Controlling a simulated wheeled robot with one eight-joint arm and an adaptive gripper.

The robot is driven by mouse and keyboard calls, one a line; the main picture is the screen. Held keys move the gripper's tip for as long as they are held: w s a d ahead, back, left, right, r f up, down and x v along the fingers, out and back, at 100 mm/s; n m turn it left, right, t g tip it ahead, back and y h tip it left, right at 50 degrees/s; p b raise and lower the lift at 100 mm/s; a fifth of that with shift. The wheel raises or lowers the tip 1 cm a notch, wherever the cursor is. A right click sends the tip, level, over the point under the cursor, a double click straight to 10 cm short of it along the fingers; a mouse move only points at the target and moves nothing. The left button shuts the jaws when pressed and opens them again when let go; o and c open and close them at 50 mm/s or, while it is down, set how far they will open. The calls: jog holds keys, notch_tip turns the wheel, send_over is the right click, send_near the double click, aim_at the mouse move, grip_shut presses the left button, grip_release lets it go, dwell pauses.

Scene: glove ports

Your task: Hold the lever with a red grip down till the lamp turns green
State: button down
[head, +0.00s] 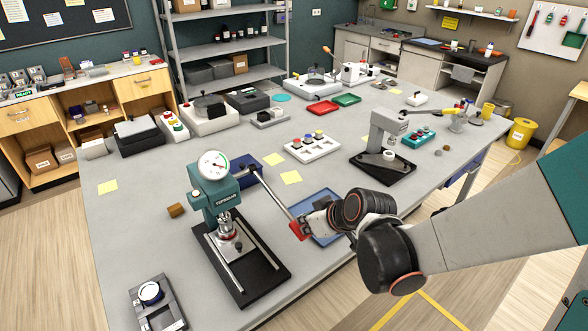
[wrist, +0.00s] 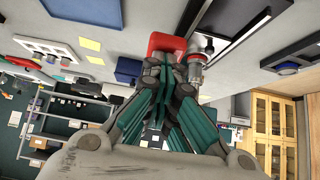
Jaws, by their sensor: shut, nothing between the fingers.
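A teal bench press (head: 208,200) with a round dial gauge (head: 213,165) stands at the front of the table. Its grey lever (head: 272,192) slopes down to the right and ends in a red grip (head: 299,229). My gripper (head: 308,226) is shut with nothing between its fingers, its tips right at the grip. In the wrist view the red grip (wrist: 166,44) is just beyond the shut fingertips (wrist: 168,62); whether they touch is unclear. A small red ring (head: 231,232) shows low on the press; I cannot tell whether it is the lamp. I see no green light on the press.
A blue tray (head: 318,240) lies under my gripper. A second press (head: 388,130) on a black base stands to the right. A white holder with coloured knobs (head: 312,150) lies behind. A small fixture (head: 158,310) sits at the front left. The table's left middle is mostly clear.

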jog(key=shift+f+b, duration=0.45)
jog(key=shift+f, duration=0.4)
jog(key=shift+s+f, duration=0.15)
jog(key=shift+f, duration=0.1)
jog(key=shift+s+f+b, duration=0.1)
jog(key=shift+b, duration=0.25)
jog(key=shift+r+p, duration=0.5)
jog(key=shift+r, duration=0.05)
jog(key=d+f+p+v, duration=0.1)
jog(key=p+v, duration=0.3)
jog(key=v, duration=0.8)
jog(key=shift+s+r, duration=0.2)
jog(key=shift+s, duration=0.35)
jog(key=shift+d+f, duration=0.1)
jog(key=shift+d, duration=0.05)
